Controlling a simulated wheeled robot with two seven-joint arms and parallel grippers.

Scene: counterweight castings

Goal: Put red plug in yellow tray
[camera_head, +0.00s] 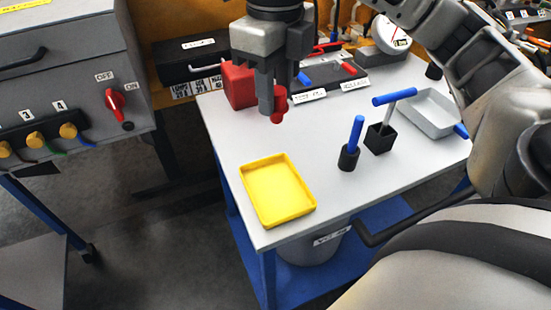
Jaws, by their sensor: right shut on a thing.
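The yellow tray (277,214) lies empty at the near left corner of the white table. My right gripper (271,106) points down over the far left part of the table. It is shut on a small red plug (278,116), whose red part shows at the fingertips. The fingers hide much of the plug, and I cannot tell whether it touches the table. The tray is nearer to me than the gripper, and apart from it. My left gripper is not in view.
A red block (240,88) stands just left of the gripper. Black holders with a blue stick (356,134) and a blue-topped T-handle (394,97) stand right of the tray. A grey tray (430,124) lies farther right. The tabletop between gripper and yellow tray is clear.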

